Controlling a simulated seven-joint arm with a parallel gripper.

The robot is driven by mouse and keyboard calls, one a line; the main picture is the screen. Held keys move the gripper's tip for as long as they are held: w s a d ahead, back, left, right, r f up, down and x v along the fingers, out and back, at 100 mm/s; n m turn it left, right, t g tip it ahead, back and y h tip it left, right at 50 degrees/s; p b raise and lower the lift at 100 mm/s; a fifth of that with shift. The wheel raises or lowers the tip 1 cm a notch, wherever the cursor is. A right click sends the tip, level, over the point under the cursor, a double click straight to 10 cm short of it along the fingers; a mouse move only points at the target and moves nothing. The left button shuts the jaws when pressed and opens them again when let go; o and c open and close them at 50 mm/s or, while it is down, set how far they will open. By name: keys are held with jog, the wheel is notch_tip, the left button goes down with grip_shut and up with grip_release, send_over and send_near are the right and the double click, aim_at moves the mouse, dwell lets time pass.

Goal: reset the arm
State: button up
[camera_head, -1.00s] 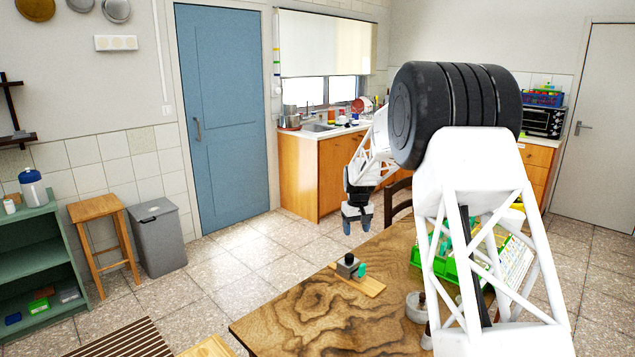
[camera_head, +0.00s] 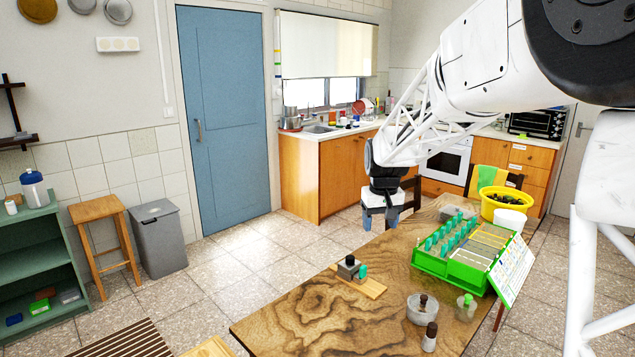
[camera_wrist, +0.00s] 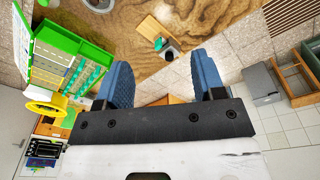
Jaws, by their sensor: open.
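My gripper (camera_head: 379,220) hangs in the air beyond the far edge of the wooden table, pointing down in the head view. Its two blue fingers (camera_wrist: 160,82) are spread apart in the wrist view, with nothing between them. A small wooden board (camera_head: 362,283) with a dark grey block (camera_head: 348,268) and a green piece lies on the table, apart from my gripper. A yellow bowl (camera_head: 506,207) with dark contents stands at the table's far right.
The wooden table (camera_head: 300,320) also carries a green rack (camera_head: 452,264), a glass dish (camera_head: 420,312), small bottles (camera_head: 430,338) and a white cup (camera_head: 508,224). A chart (camera_head: 512,270) leans by the rack. A stool (camera_head: 100,215) and bin (camera_head: 158,238) stand at the left.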

jog(key=s+d+r+m, duration=0.1)
jog(key=s+r, duration=0.1)
jog(key=s, duration=1)
jog(key=s+d+r, duration=0.1)
jog(key=s+r, duration=0.1)
jog(key=s, duration=0.9)
jog(key=s+f, duration=0.2)
jog(key=s, duration=0.8)
jog(key=s+f+m+t, duration=0.1)
jog(key=s+f, duration=0.2)
jog(key=s, duration=0.7)
jog(key=shift+s+d, duration=0.2)
jog(key=shift+s, duration=0.15)
